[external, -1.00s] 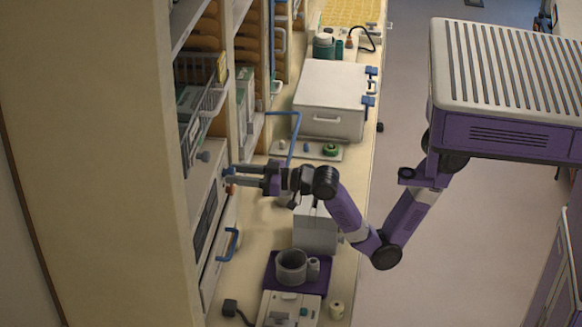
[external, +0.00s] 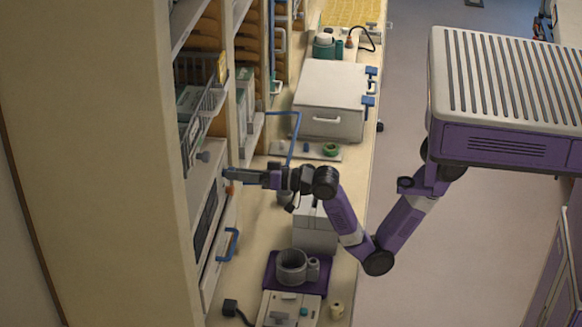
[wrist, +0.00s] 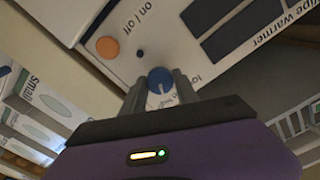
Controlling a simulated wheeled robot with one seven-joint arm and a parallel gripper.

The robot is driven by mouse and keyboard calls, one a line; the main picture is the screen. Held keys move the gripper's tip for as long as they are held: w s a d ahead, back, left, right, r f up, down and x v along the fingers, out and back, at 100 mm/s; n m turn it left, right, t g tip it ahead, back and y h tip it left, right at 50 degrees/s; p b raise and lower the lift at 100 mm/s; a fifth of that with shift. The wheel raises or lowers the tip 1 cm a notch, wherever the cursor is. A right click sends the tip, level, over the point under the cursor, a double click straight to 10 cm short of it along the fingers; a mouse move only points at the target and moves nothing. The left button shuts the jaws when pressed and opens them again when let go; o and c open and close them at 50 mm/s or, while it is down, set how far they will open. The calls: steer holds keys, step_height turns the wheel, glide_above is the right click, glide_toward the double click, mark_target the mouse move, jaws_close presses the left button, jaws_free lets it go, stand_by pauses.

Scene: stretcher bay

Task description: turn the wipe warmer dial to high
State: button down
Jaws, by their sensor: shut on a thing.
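The wipe warmer is a white box with a pale front panel (wrist: 120,62), seen tilted in the wrist view, and it stands in the cabinet at left in the external view (external: 203,187). Its round blue dial (wrist: 160,76) has a white pointer mark towards the lower side in the picture. My gripper (wrist: 158,84) is shut on the dial, one finger on each side. The gripper reaches the panel from the right in the external view (external: 230,176), where the dial is hidden. The dial's labels are partly covered, so its setting is unclear.
An orange on/off button (wrist: 107,47) sits near the dial. A wire basket (external: 203,105) is above the warmer. A blue-handled drawer (external: 230,245) is below. A purple tray with a grey mug (external: 291,268) and a white box (external: 314,238) stand on the counter near my arm.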

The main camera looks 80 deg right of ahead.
steer(key=shift+f+m+b, duration=0.1)
steer(key=shift+m+b, duration=0.5)
steer(key=shift+m, duration=0.7)
steer(key=c, duration=0.9)
jaws_free()
steer(key=shift+s+b, duration=0.65)
steer(key=shift+s, duration=3.3)
